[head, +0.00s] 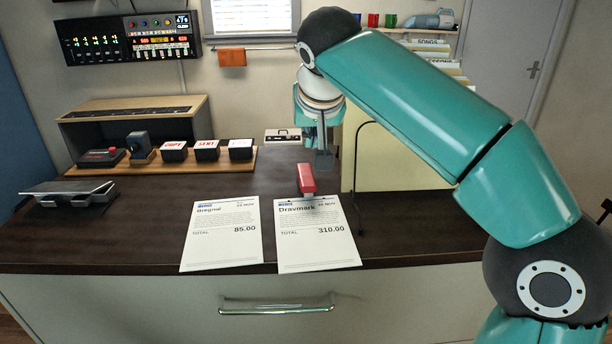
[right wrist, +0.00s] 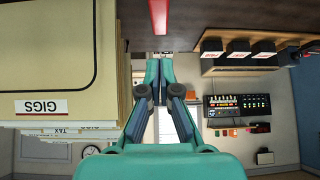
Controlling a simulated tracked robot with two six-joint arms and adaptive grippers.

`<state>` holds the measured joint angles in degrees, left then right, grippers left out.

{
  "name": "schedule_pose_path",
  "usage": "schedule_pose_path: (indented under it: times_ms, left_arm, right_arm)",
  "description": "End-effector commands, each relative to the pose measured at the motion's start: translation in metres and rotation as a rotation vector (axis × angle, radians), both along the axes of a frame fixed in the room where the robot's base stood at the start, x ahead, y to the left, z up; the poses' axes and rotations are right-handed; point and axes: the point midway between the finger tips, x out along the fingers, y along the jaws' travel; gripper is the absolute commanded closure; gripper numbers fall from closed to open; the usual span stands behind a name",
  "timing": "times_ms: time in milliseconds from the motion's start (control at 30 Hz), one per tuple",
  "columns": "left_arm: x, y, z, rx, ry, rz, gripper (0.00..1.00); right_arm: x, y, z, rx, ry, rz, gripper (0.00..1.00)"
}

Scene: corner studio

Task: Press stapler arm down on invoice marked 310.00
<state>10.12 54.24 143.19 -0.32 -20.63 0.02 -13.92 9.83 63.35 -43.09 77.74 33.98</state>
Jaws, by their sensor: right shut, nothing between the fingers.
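The red stapler (head: 307,179) sits on the dark desk at the top edge of the invoice marked 310.00 (head: 318,245). A second invoice, marked 85.00 (head: 222,236), lies to its left. My right gripper (head: 324,160) is shut and empty, above and just behind the stapler, pointing down; I cannot tell whether it touches it. In the right wrist view the shut fingertips (right wrist: 158,66) show in the middle, with part of the red stapler (right wrist: 158,14) at the top edge. My left gripper is not in view.
A wooden tray with black stamp boxes (head: 206,149) stands at the back left. A metal hole punch-like device (head: 70,193) lies at the far left. File folders (head: 395,150), also in the right wrist view (right wrist: 60,60), stand close right of my gripper. The desk front is clear.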

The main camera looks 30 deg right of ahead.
Motion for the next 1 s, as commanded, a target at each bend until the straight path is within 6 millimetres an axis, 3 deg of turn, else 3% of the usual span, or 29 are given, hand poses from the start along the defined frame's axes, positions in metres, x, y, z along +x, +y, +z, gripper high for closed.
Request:
schedule_pose_path:
  times_ms: [267,600,800,1000]
  left_arm:
    - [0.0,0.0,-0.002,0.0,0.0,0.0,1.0]
    - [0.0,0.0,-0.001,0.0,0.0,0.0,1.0]
    - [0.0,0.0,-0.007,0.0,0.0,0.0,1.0]
    - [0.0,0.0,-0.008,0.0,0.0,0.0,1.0]
  right_arm:
    - [0.017,-0.012,-0.028,0.0,0.006,-0.005,1.0]
    - [0.055,-0.033,-0.08,0.001,0.005,-0.005,1.0]
    - [0.05,-0.031,-0.107,0.001,0.003,-0.003,1.0]
    - [0.05,-0.03,-0.116,0.0,0.001,-0.004,1.0]
